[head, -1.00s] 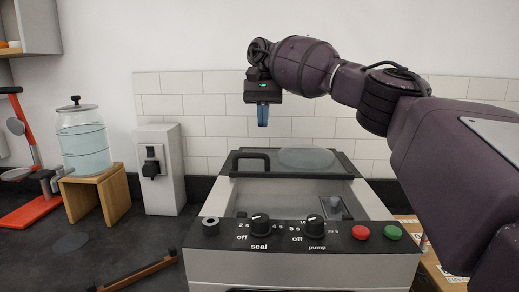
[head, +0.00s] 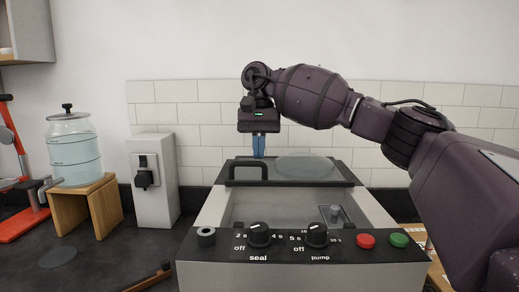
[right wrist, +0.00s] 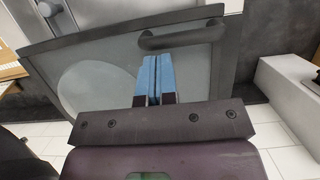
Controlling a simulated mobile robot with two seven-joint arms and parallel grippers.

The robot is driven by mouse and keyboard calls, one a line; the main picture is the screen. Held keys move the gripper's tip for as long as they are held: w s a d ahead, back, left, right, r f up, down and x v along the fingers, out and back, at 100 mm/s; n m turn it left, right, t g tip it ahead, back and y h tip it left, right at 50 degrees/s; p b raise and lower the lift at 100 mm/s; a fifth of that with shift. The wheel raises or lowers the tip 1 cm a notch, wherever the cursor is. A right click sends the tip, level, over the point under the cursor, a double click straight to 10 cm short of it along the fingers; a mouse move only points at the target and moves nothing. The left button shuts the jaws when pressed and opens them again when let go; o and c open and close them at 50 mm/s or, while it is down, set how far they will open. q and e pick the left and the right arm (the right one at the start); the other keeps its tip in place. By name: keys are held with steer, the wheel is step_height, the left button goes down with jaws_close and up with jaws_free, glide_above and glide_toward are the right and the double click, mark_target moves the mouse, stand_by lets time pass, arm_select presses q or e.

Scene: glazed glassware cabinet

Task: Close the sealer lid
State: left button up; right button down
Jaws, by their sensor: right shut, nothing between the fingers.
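The sealer (head: 300,250) stands in front of me, with seal and pump knobs on its black panel. Its lid (head: 225,172) is raised at the back, a dark frame around a clear pane with a round disc. The chamber in front of it is uncovered. The lid handle (head: 248,171) is a black bar at the lid's left side. My right gripper (head: 259,154) is shut and empty, its blue fingers pointing down at the lid's upper edge near the handle. In the right wrist view the fingertips (right wrist: 154,60) overlap the pane below the handle (right wrist: 182,38); contact cannot be told.
A glass drink dispenser (head: 73,150) on a wooden stand (head: 92,208) and a white box with a black switch (head: 152,180) are at left. A red-framed tool (head: 18,225) stands at far left. A tiled wall (head: 450,120) rises behind.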

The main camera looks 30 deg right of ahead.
arm_select(q)
steer(key=shift+s+f, duration=0.15)
steer(key=shift+f, duration=0.05)
arm_select(e)
steer(key=shift+f, duration=0.1)
steer(key=shift+s+a, duration=0.15)
steer(key=shift+s, duration=0.15)
arm_select(q)
steer(key=r+p, duration=0.1)
steer(key=p, duration=0.1)
steer(key=r+p, duration=0.1)
steer(key=p, duration=0.1)
steer(key=s+r+p, duration=0.1)
steer(key=r, duration=0.1)
steer(key=shift+a+r+p, duration=0.1)
steer(key=shift+a+p, duration=0.2)
steer(key=shift+p, duration=0.1)
arm_select(e)
steer(key=s+a, duration=0.8)
steer(key=s, duration=0.6)
steer(key=shift+s+a, duration=0.15)
steer(key=shift+a, duration=0.25)
arm_select(q)
steer(key=shift+w+r, duration=0.1)
steer(key=shift+w, duration=0.1)
